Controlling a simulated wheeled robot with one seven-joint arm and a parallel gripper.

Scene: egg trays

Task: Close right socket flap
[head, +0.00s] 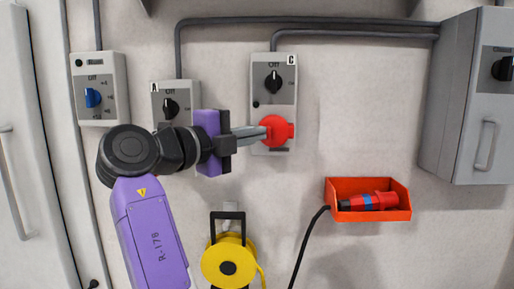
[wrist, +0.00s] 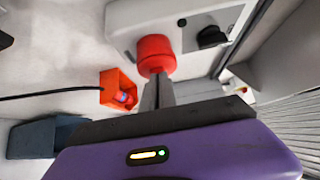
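The right wall box, marked C (head: 274,62), has a black knob at the top and a red round socket with its flap (head: 276,131) below. In the wrist view the red socket part (wrist: 155,53) stands out from the pale box (wrist: 125,15). My gripper (head: 262,133) reaches it from the left in the head view. In the wrist view my gripper (wrist: 157,78) has its fingers together, with the tips at the red part's near edge. I cannot tell whether they touch it. The flap's exact angle is unclear, and nothing shows between the fingers.
Box A (head: 160,92) is partly behind my arm, and a box with a blue knob (head: 100,70) is further left. A red-orange bin (head: 371,215) holds a red plug (head: 374,201). A yellow cable reel (head: 228,262) is below. A grey cabinet (head: 460,110) stands out at right.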

